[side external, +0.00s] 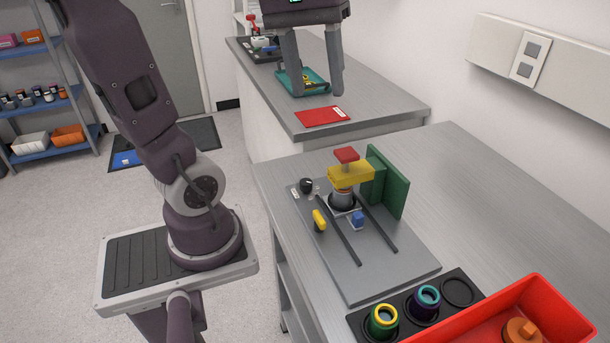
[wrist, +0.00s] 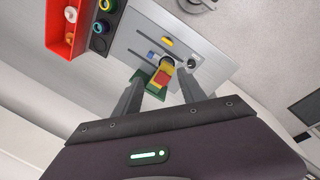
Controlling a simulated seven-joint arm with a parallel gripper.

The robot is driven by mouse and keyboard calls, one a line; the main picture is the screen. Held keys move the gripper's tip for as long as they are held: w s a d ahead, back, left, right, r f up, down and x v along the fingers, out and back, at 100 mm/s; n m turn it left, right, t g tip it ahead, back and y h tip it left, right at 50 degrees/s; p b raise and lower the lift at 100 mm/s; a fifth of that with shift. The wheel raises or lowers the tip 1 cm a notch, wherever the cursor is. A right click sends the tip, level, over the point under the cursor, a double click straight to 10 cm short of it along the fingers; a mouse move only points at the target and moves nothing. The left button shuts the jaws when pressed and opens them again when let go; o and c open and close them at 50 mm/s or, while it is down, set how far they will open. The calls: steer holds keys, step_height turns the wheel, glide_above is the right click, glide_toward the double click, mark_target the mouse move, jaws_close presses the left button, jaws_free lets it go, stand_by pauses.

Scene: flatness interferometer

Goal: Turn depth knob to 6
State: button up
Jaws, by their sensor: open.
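A small black round knob (side external: 306,185) sits at the far left corner of the grey instrument plate (side external: 390,270); it is the only round dial I see. In the wrist view the knob (wrist: 193,62) shows beside the yellow and red head. Its scale and setting are too small to read. My gripper (side external: 314,92) is open and empty, high above the plate, with its fingers pointing down. In the wrist view my gripper (wrist: 163,72) has its fingertips spread, with the yellow and red head in the gap behind them and the knob near the right finger.
A yellow arm with red top (side external: 350,173) stands on a grey cylinder near a green upright block (side external: 387,182). A yellow lever (side external: 319,220), blue block (side external: 358,219) and dark rails are on the plate. A black ring holder (side external: 460,291) and red bin (side external: 548,290) stand in front.

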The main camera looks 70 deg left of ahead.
steer(key=w+a+n+g+h, duration=0.1)
steer(key=w+a+n+h, duration=0.1)
steer(key=a+n, duration=0.5)
steer(key=n+h, duration=0.1)
steer(key=n, duration=0.1)
glide_above(306, 181)
steer(key=a, duration=0.3)
step_height(306, 181, down, 21)
steer(key=shift+g, duration=0.3)
steer(key=x, duration=0.5)
steer(key=shift+s+d+f, duration=0.1)
steer(key=shift+d+f, duration=0.1)
steer(key=shift+f, duration=0.05)
steer(key=shift+d+f, duration=0.2)
steer(key=shift+f, duration=0.35)
jaws_close()
